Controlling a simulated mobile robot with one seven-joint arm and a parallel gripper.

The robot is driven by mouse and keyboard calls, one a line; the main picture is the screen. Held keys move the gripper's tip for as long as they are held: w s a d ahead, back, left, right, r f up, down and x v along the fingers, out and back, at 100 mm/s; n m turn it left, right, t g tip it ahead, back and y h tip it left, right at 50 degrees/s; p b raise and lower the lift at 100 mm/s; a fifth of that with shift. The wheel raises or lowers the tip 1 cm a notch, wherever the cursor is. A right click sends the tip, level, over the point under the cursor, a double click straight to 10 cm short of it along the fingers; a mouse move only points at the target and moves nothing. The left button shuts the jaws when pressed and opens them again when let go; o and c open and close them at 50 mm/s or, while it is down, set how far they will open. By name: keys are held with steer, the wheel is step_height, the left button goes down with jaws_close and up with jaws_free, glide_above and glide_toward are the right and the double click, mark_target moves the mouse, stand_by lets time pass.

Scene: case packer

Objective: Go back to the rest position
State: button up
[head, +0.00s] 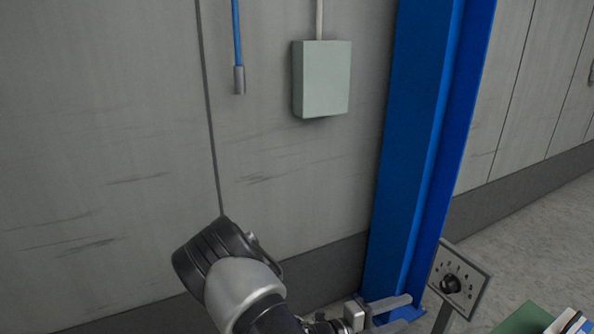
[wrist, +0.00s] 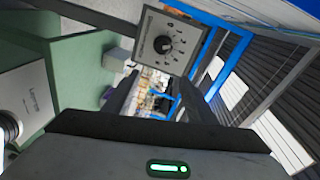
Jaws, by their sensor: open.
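My gripper (head: 408,312) shows at the bottom of the head view, its two light fingers spread apart and pointing right. It is close to a grey dial panel (head: 475,275) with a black knob, on the panel's left side. In the wrist view the dark fingers of my gripper (wrist: 153,98) stand apart with nothing between them. The dial panel is ahead of them there (wrist: 185,28), and I see no contact. Part of the gripper is cut off by the lower edge of the head view.
A blue column (head: 410,150) stands behind my gripper. A pale green box (head: 322,80) and a blue cable (head: 237,45) are on the grey wall. A green surface (head: 525,320) with small boxes is at the lower right. The wall area at left is clear.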

steer(key=s+a+r+n+y+p, duration=0.1)
steer(key=s+a+r+n+y, duration=0.4)
steer(key=r+n, duration=0.5)
steer(key=s+a+r+n+y, duration=0.4)
steer(key=s+r+n+y, duration=0.2)
steer(key=r+n, duration=0.4)
steer(key=s+a+r+n+t+y+p, duration=0.1)
steer(key=s+a+r+n+y, duration=0.4)
steer(key=r+n, duration=0.5)
steer(key=shift+s+a+r+n+p, duration=0.35)
steer(key=shift+s+r, duration=0.25)
steer(key=shift+r, duration=0.2)
